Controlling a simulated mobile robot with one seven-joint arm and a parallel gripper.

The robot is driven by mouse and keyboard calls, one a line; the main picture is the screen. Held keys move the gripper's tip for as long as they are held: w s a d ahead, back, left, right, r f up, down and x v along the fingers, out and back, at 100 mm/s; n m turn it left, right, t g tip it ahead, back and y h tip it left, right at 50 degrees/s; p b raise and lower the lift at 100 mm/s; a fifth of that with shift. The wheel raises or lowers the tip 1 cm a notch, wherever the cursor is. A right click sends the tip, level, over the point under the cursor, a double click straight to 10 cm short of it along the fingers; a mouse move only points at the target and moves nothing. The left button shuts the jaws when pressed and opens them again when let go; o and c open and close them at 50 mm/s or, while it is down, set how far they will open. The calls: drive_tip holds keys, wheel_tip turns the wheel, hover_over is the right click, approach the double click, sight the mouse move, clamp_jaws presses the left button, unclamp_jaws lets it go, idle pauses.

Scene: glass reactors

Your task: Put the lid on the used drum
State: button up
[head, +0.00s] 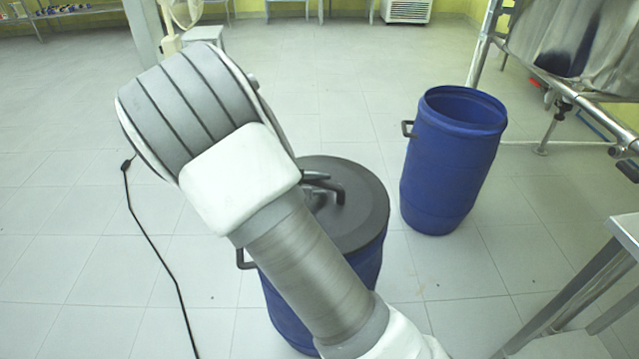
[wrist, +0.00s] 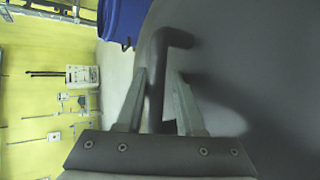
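A dark grey round lid (head: 362,205) lies on top of the nearer blue drum (head: 372,262), partly hidden behind my arm. A second blue drum (head: 445,165) stands upright to the right and behind it, with an open top. No label tells which drum is the used one. My gripper is at the lid's handle, mostly hidden by my arm in the head view. In the wrist view, my gripper (wrist: 159,73) has its fingers apart, one on each side of the bent grey handle (wrist: 156,60). A gap shows on the right side of the handle. The lid's surface (wrist: 260,70) fills the right side.
A metal frame (head: 482,45) with a shiny vessel stands at the back right, near the open drum. A metal table (head: 628,230) is at the right edge. A black cable (head: 150,240) runs over the floor at left. Tiled floor lies free between.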

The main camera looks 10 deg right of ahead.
drive_tip(key=p+v, duration=0.5)
drive_tip(key=v, duration=1.2)
drive_tip(key=shift+a, duration=0.15)
drive_tip(key=shift+r, duration=0.15)
drive_tip(key=s+d+r+m+g+y, duration=0.4)
drive_tip(key=s+d+r+m+y, duration=0.15)
drive_tip(key=s+d+r, duration=0.45)
drive_tip(key=s+d+r+m+t+y, duration=0.3)
drive_tip(key=s+r+t+y, duration=0.15)
drive_tip(key=s, duration=0.65)
wheel_tip(320, 180, up, 23)
drive_tip(key=p, duration=2.2)
drive_tip(key=shift+f+g, duration=0.2)
drive_tip(key=shift+g, duration=0.15)
drive_tip(key=shift+s+f, duration=0.1)
